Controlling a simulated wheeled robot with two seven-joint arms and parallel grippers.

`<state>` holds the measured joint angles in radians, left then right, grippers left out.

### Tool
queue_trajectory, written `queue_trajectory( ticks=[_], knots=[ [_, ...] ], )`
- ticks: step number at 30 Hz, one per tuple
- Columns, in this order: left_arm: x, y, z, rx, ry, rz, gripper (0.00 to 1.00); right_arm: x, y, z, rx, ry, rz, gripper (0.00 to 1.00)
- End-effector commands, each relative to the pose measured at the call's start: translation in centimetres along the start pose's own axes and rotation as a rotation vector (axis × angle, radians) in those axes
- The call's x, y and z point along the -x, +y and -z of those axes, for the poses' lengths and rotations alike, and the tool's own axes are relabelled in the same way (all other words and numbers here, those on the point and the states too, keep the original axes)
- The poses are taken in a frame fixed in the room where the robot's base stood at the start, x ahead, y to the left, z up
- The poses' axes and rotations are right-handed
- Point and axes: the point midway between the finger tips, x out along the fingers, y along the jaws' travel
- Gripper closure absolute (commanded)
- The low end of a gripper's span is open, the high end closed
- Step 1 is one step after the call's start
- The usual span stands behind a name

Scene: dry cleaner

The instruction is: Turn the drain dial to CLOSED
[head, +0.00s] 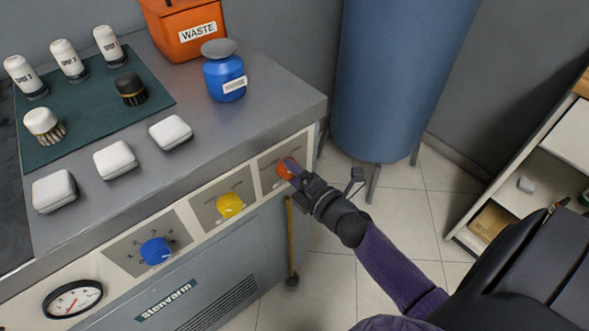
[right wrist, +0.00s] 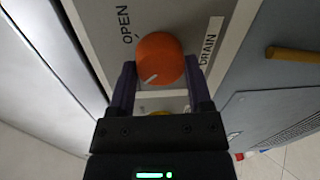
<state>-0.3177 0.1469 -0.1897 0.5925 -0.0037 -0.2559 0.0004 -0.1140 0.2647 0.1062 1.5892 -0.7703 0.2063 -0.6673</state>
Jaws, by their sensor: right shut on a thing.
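The drain dial (head: 284,170) is an orange knob on the right end of the machine's front panel. In the right wrist view the dial (right wrist: 159,58) has a white pointer mark toward its lower left. The word OPEN shows at its upper left and a DRAIN label (right wrist: 211,43) at its right. A CLOSED label cannot be made out. My right gripper (head: 293,170) is shut on the dial, with one finger on each side (right wrist: 161,78). My left gripper is not in view.
A yellow dial (head: 230,206) and a blue dial (head: 156,251) sit left on the same panel. A blue tank (head: 390,80) stands behind; a shelf (head: 520,170) is at right.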

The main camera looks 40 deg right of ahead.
Motion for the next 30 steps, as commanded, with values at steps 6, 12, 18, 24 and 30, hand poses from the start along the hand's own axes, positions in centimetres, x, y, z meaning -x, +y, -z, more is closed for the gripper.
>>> queue_trajectory(
  ticks=[6, 12, 18, 24, 30],
  knots=[
    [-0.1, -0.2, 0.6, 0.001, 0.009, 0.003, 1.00, 0.0, -0.1, 0.1, 0.037, -0.002, 0.003, 0.94],
    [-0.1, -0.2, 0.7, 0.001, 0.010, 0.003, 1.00, 0.0, -0.1, 0.1, 0.045, -0.003, 0.003, 0.94],
    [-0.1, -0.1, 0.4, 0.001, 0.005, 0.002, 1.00, 0.0, -0.1, 0.1, 0.045, -0.003, 0.003, 0.94],
    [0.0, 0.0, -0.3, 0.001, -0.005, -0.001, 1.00, 0.0, -0.1, 0.0, 0.044, -0.003, 0.003, 0.02],
    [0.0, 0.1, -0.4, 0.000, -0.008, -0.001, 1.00, 0.0, -0.1, 0.0, 0.043, -0.003, 0.002, 0.00]
  ],
)
